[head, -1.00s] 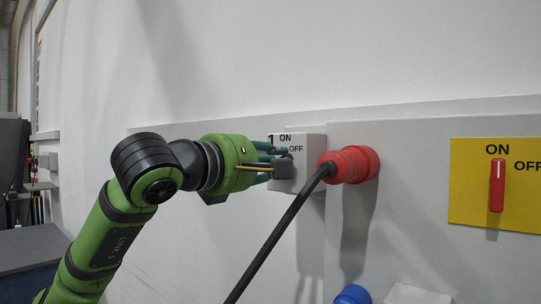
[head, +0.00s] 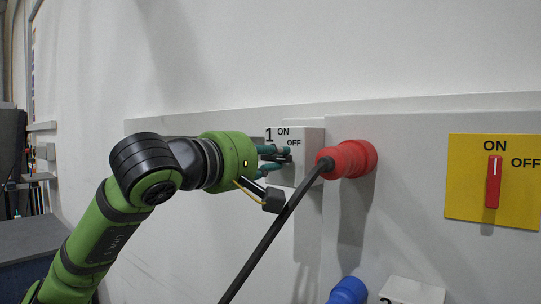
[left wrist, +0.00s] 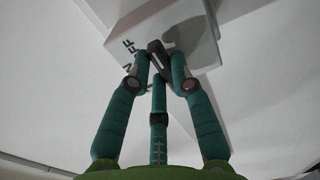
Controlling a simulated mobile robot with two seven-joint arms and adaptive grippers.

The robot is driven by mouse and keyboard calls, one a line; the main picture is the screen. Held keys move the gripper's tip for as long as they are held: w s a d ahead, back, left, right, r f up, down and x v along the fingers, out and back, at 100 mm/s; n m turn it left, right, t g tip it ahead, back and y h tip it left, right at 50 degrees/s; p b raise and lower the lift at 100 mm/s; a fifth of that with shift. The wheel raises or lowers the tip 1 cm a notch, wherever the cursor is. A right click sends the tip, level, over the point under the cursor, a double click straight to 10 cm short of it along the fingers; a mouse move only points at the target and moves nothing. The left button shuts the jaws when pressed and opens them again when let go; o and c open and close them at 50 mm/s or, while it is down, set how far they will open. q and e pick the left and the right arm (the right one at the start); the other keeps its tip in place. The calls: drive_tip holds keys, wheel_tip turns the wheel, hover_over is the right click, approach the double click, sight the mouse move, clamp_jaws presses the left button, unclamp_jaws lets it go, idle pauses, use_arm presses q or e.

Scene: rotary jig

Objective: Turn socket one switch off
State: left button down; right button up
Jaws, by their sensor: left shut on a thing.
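The socket one switch box (head: 313,163) is pale grey, on the wall panel, marked 1, ON and OFF. It also shows in the left wrist view (left wrist: 198,22), its lettering tilted. My left gripper (head: 284,158) reaches it from the left, with teal fingers at its front face. In the left wrist view the gripper (left wrist: 160,62) has its fingertips closed around a dark switch knob (left wrist: 157,52). The fingers hide much of the knob, and I cannot tell which mark it points to. My right gripper is in neither view.
A red plug (head: 348,159) with a black cable (head: 268,245) sits just right of the switch box; the cable runs down close to my gripper. A yellow ON/OFF panel (head: 467,200) with a red handle (head: 494,182) is further right. A blue connector (head: 348,291) is below.

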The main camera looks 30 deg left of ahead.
use_arm(q)
drive_tip(key=c, duration=1.1)
unclamp_jaws()
drive_tip(key=s, duration=1.2)
drive_tip(key=shift+a, duration=0.45)
